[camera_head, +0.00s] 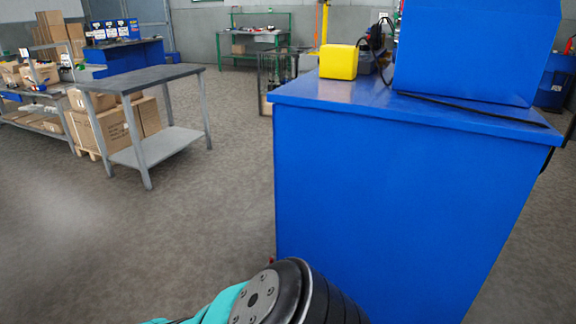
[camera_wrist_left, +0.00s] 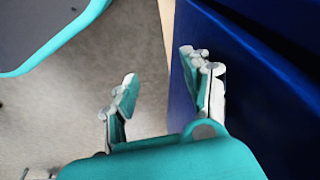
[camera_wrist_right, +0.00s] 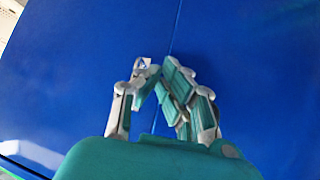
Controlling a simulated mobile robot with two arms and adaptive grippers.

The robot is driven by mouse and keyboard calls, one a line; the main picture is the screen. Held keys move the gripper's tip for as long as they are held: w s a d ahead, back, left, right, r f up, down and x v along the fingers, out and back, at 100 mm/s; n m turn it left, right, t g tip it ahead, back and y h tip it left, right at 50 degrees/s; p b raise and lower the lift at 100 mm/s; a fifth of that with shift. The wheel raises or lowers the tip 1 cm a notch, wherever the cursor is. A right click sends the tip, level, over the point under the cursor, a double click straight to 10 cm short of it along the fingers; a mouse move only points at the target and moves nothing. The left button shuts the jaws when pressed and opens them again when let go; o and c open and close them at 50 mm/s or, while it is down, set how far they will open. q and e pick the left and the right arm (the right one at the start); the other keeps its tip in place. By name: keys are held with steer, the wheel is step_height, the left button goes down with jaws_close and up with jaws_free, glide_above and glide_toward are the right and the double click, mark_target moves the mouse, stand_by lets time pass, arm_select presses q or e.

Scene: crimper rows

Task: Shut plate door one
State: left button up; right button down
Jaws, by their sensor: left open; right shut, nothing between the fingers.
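A large blue cabinet (camera_head: 390,210) fills the right of the head view; no door labels show, so I cannot tell which part is plate door one. My left gripper (camera_wrist_left: 160,66) is open and empty in the left wrist view. Its right finger is close against or over a dark blue panel (camera_wrist_left: 270,110); contact is unclear. My right gripper (camera_wrist_right: 156,65) is shut and empty, in front of a blue face (camera_wrist_right: 80,60) with a thin seam (camera_wrist_right: 173,35) running up from the fingertips. Neither gripper shows in the head view, where only part of my arm appears at the bottom.
A yellow box (camera_head: 338,62) and a big blue box (camera_head: 475,50) stand on the cabinet top, with a black cable or rod (camera_head: 470,108). A grey table (camera_head: 140,77) stands to the left, by cardboard boxes (camera_head: 95,125). The floor between is clear.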

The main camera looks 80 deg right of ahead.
arm_select(q)
steer(key=w+b+v, duration=0.3)
steer(key=v, duration=1)
steer(key=shift+s+r+t, duration=0.35)
steer(key=shift+s+t, duration=0.05)
arm_select(e)
steer(key=shift+w+a+r+n+g, duration=0.1)
steer(key=shift+w+a+n+g, duration=0.2)
steer(key=shift+a, duration=0.45)
steer(key=shift+w+a+n, duration=0.1)
steer(key=shift+w+a, duration=0.25)
steer(key=shift+a, duration=0.35)
arm_select(q)
steer(key=shift+a, duration=0.1)
